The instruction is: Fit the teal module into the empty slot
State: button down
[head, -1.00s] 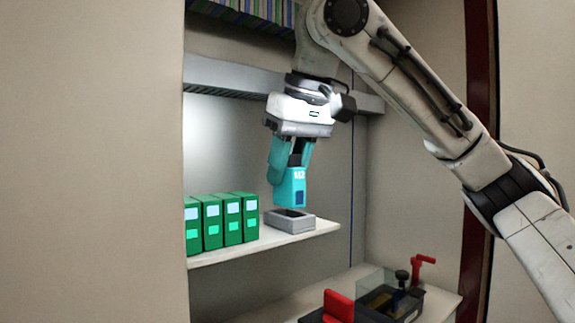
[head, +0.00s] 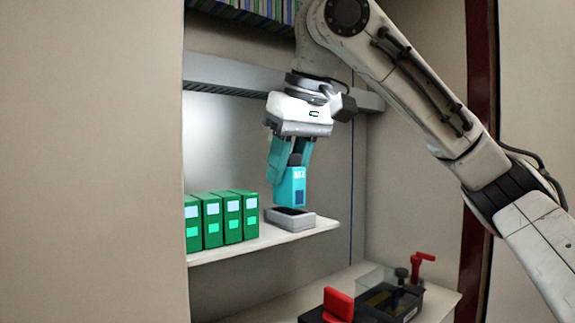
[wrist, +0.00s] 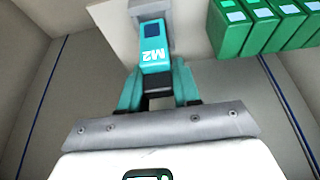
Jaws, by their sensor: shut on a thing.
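The teal module (head: 292,188), marked M2, is held upright between the fingers of my gripper (head: 291,165). It also shows in the wrist view (wrist: 154,48), with my gripper's teal fingers on both sides of it. The empty slot is a grey open-topped socket (head: 302,222) on the shelf, right of the green modules. The module's lower end is just above the socket's dark opening in the head view. In the wrist view the socket (wrist: 150,8) is partly hidden behind the module. I cannot tell whether the two touch.
Several green modules (head: 233,218) stand in a row on the pale shelf (head: 325,227), close left of the socket. A grey rail (head: 225,77) crosses above. Below, a lower shelf holds a dark tray (head: 405,301) and red parts (head: 339,304).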

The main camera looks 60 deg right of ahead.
jog(key=shift+f+b, duration=0.75)
jog(key=shift+f, duration=0.45)
jog(key=c, duration=0.7)
grip_release()
jog(key=shift+c, duration=0.2)
jog(key=v, duration=1)
jog(key=shift+s+r, duration=0.2)
jog(key=shift+r, duration=0.15)
jog(key=shift+a, duration=0.1)
